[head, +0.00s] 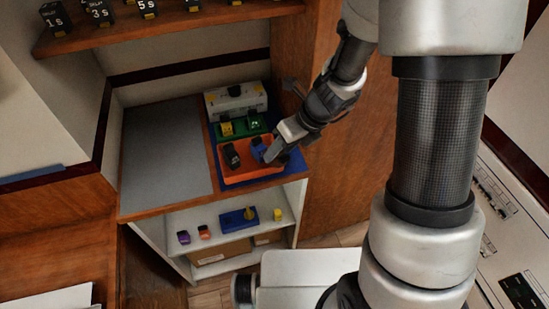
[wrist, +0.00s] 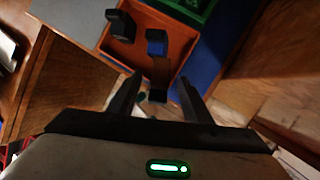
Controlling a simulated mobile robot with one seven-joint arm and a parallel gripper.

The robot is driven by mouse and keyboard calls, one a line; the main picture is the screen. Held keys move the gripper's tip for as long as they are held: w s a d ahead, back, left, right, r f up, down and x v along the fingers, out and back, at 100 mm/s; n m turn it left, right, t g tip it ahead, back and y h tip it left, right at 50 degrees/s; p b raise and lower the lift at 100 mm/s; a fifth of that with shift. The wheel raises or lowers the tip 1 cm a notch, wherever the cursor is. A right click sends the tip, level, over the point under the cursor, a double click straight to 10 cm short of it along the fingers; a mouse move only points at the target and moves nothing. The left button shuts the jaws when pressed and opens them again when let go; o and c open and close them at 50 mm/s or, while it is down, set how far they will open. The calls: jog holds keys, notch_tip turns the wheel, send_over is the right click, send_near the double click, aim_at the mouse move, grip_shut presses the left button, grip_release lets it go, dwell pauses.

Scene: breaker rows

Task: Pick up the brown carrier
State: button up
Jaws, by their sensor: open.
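In the head view, my gripper (head: 272,153) is at the right side of the orange tray (head: 250,175). The tray (wrist: 176,23) is ahead of the fingers in the wrist view. A blue-topped piece (wrist: 157,42) in the tray lies ahead of the finger gap, with a dark brownish part (wrist: 161,72) on its near side; I cannot tell whether this is the brown carrier. A black piece (wrist: 121,25) stands to its left, also visible in the head view (head: 231,156).
A grey mat (head: 165,150) lies bare to the left. Small coloured pieces lie on the lower shelf (head: 200,222). A wooden panel (head: 345,150) rises on the right.

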jog(key=shift+x, duration=0.75)
grip_shut()
notch_tip(320, 180, up, 10)
jog(key=p, duration=0.4)
jog(key=shift+s, duration=0.1)
